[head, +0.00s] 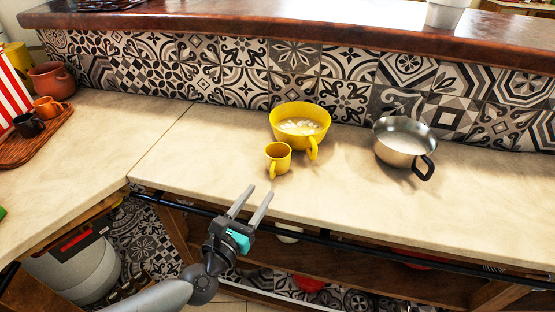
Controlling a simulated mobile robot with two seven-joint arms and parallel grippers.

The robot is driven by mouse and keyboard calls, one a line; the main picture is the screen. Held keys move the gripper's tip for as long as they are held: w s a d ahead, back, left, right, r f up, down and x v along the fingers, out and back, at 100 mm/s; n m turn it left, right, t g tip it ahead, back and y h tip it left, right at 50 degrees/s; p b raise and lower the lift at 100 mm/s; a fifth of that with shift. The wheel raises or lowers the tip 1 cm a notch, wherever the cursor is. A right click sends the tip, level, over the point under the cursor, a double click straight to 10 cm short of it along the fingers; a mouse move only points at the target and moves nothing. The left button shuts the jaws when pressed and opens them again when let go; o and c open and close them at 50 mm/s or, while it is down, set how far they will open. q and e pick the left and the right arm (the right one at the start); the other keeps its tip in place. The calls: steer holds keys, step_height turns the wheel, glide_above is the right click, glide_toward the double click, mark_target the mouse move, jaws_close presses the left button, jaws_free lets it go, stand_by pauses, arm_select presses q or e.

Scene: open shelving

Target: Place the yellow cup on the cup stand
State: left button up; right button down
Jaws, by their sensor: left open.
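A small yellow cup (278,160) stands upright on the pale counter, in front of a larger yellow bowl (274,118) with a handle. My left gripper (259,191) is open and empty at the counter's front edge. Its fingers point up and slightly right, below and left of the cup, apart from it. A wooden tray (18,153) at the far left holds an orange cup (47,107) and a dark cup (28,125); I cannot tell whether this is the cup stand. My right gripper is not in view.
The yellow bowl holds white pieces. A metal pan (402,155) with a black handle stands to its right. A terracotta pot (52,81) is at the back left. The counter (160,135) is clear between tray and cup. A dark rail (340,243) runs along its front.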

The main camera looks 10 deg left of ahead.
mark_target(271, 175)
arm_select(q)
steer(key=shift+w+d+r, duration=0.1)
steer(key=shift+w+d, duration=0.1)
steer(key=shift+w, duration=0.85)
steer(key=shift+w+d+r, duration=0.1)
steer(key=shift+w+d, duration=0.05)
steer(key=shift+w, duration=0.95)
steer(key=shift+w+d, duration=0.2)
steer(key=shift+w, duration=0.85)
jaws_close()
